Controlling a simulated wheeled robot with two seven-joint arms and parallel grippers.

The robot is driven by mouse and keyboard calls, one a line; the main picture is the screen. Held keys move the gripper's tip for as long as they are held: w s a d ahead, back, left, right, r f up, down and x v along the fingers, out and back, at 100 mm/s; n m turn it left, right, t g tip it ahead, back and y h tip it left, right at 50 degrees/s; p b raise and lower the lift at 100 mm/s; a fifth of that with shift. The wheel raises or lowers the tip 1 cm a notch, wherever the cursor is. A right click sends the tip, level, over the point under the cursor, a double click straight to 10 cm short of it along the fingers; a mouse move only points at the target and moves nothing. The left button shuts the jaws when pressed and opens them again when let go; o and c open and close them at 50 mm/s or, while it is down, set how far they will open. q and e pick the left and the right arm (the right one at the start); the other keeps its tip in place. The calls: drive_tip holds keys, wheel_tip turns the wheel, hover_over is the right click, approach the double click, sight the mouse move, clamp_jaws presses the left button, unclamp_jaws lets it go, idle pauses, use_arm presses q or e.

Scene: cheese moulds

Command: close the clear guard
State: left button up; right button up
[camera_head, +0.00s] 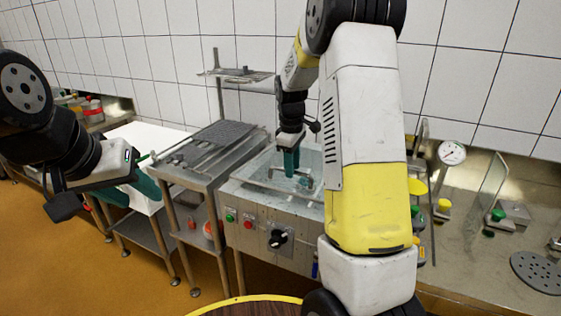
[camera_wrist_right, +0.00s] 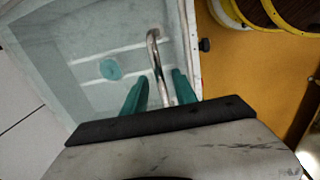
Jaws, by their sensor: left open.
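The clear guard (camera_head: 262,163) covers the top of the steel machine with the buttons and black knob; I cannot tell how far it is tilted. Its bent metal handle (camera_wrist_right: 153,50) shows in the right wrist view. My right gripper (camera_head: 291,165) is over the guard, pointing down. In the right wrist view its teal fingers (camera_wrist_right: 160,92) stand apart on either side of the handle, with a gap visible. My left gripper (camera_head: 145,180) is far left, away from the guard, open and empty, partly hidden by its own wrist.
A steel stand with a grooved top (camera_head: 215,142) is left of the machine. A white-topped table (camera_head: 140,140) is further left. A counter with a gauge (camera_head: 451,152) and an upright clear pane (camera_head: 487,195) is at right. A yellow-rimmed round top (camera_head: 245,306) is in front.

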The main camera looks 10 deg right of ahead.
clamp_jaws()
idle(1.4)
